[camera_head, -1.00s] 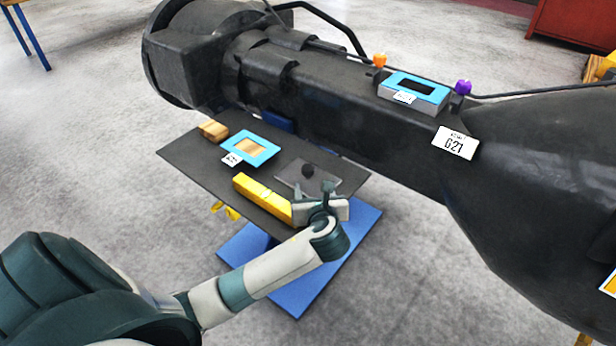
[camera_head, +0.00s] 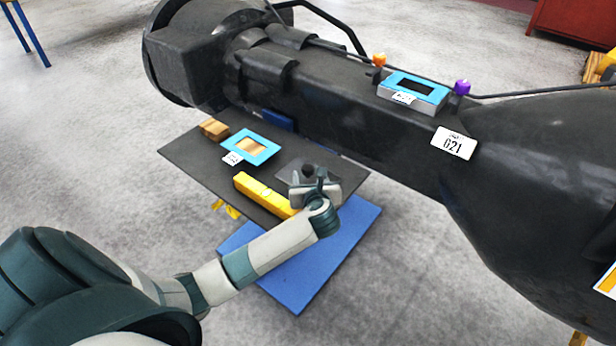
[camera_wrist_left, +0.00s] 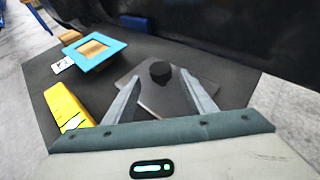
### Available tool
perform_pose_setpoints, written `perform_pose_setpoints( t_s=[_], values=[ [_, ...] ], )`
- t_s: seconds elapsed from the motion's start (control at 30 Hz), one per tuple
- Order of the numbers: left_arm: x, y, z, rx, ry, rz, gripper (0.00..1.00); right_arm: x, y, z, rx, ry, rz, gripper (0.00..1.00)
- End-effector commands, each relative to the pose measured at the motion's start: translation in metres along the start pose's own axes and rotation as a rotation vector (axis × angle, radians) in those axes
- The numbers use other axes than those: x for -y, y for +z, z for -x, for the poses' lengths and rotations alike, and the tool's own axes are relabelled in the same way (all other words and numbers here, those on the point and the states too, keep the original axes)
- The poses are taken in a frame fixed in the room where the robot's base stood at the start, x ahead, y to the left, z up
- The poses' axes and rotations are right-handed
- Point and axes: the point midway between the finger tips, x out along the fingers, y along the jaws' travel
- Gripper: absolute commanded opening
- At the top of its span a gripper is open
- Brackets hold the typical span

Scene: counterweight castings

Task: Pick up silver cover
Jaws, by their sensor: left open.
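The silver cover (camera_head: 290,172) is a flat grey plate with a dark round knob on top. It lies on the right part of the dark table (camera_head: 190,155). The left wrist view shows the cover (camera_wrist_left: 145,97) and its black knob (camera_wrist_left: 160,71) between and beyond my open fingers. My left gripper (camera_wrist_left: 162,95) is open and empty, with its fingers pointing at the knob. In the head view my left gripper (camera_head: 315,180) is over the near right side of the cover and hides part of it. My right gripper is not in view.
A yellow bar (camera_head: 262,192) lies left of the cover. A blue-framed plate (camera_head: 268,152) and a wooden block (camera_head: 213,129) lie farther left. The large black casting (camera_head: 300,95) rises close behind the table and carries another blue-framed box (camera_head: 428,100).

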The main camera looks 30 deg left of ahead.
Motion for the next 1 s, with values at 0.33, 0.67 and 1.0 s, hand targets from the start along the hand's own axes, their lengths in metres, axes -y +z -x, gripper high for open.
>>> perform_pose_setpoints(
  t_s=[0.33, 0.67, 1.0],
  values=[
    [0.002, 0.004, -0.035, 0.000, 0.002, -0.001, 0.50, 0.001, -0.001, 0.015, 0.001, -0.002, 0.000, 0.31],
    [0.002, 0.003, -0.048, 0.000, -0.001, 0.001, 0.50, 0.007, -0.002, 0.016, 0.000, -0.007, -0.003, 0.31],
    [0.002, 0.003, -0.048, 0.000, 0.000, 0.000, 0.50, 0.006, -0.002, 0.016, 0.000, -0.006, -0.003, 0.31]
  ],
)
